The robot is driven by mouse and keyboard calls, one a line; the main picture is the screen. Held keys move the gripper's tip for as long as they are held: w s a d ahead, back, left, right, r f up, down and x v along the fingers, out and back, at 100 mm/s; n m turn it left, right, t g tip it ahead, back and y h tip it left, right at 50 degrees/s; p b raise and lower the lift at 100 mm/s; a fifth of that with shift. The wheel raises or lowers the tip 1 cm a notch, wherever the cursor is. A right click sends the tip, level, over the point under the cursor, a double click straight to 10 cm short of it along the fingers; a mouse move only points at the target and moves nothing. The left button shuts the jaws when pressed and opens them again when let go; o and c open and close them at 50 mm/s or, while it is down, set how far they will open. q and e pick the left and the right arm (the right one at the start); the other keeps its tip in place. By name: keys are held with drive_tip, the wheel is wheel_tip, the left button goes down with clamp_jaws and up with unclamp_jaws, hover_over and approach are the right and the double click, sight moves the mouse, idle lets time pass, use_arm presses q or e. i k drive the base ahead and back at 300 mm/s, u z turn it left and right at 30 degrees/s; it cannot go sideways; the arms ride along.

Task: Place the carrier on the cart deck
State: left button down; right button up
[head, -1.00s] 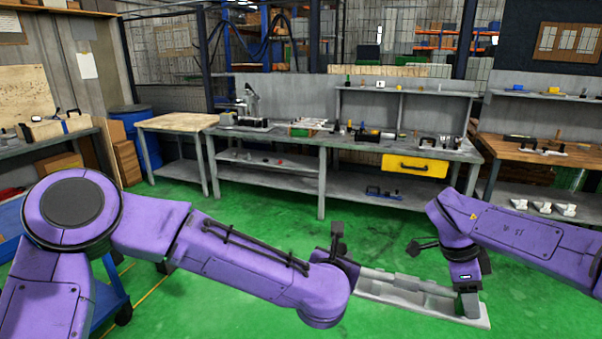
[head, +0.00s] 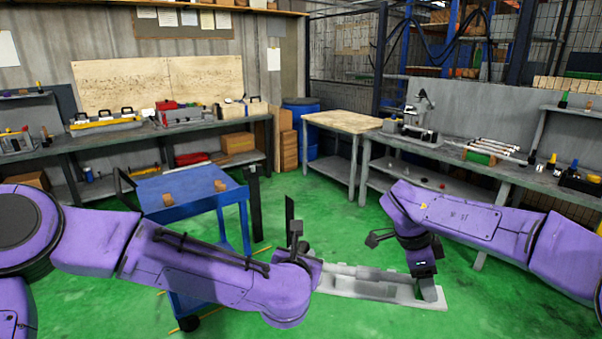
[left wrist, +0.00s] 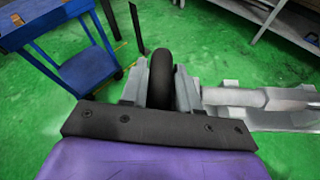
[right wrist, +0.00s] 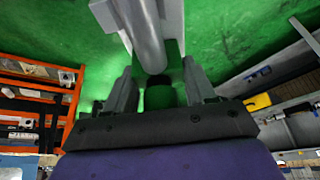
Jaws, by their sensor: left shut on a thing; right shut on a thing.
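The carrier (head: 372,286) is a long light-grey tray with a grey shaft-like piece along it, held roughly level above the green floor. My left gripper (head: 302,262) is shut at its left end, mostly hidden by my arm. In the left wrist view a dark rounded part (left wrist: 161,78) stands between the fingers, beside the carrier (left wrist: 262,100). My right gripper (head: 428,288) is shut on the right end. The right wrist view shows the carrier (right wrist: 148,40) running away from the fingers. The blue cart deck (head: 190,188) is left of the carrier, behind my left arm.
Small wooden blocks (head: 220,185) stand on the cart deck. A dark upright post (head: 255,212) is at the cart's right side. A wooden-topped table (head: 342,122) and a grey workbench (head: 460,160) stand behind. Green floor is open between the cart and benches.

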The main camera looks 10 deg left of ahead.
sight(186, 183)
drive_tip(key=u, duration=0.55)
drive_tip(key=i, duration=1.4)
drive_tip(key=u, duration=0.6)
drive_tip(key=i, duration=1.3)
drive_tip(key=u, duration=0.35)
drive_tip(key=i, duration=0.8)
drive_tip(key=u, duration=0.15)
